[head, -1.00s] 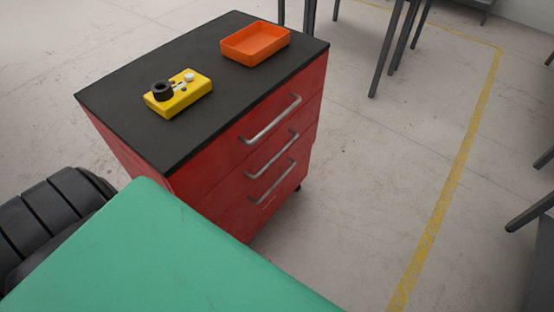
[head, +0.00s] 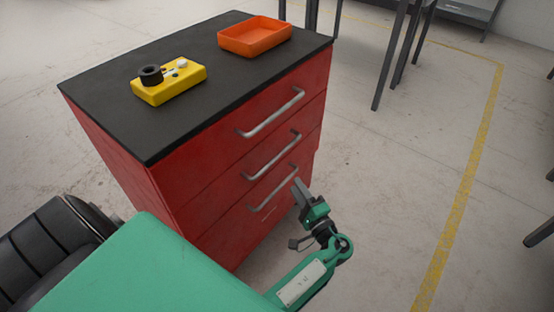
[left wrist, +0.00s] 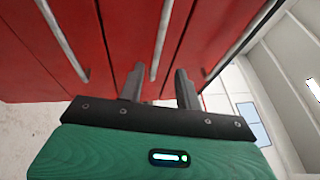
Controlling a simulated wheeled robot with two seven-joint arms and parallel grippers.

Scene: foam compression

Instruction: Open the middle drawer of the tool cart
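The red tool cart (head: 190,190) has a black top and three drawers, all shut. Each drawer front has a silver bar handle; the middle handle (head: 272,158) lies between the upper (head: 270,115) and lower (head: 272,187) ones. My left gripper (head: 299,187) is in front of the cart, by the right end of the lower handle in the head view. In the left wrist view its two fingers (left wrist: 158,78) are apart and empty. The middle handle (left wrist: 160,40) appears in line with the gap between them, apparently ahead of the fingertips. My right gripper is not in view.
An orange tray (head: 254,48) and a yellow box with a black knob (head: 168,87) sit on the cart top. Dark metal legs (head: 392,60) stand behind at the right. The floor right of the cart is open, with a yellow line (head: 462,190).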

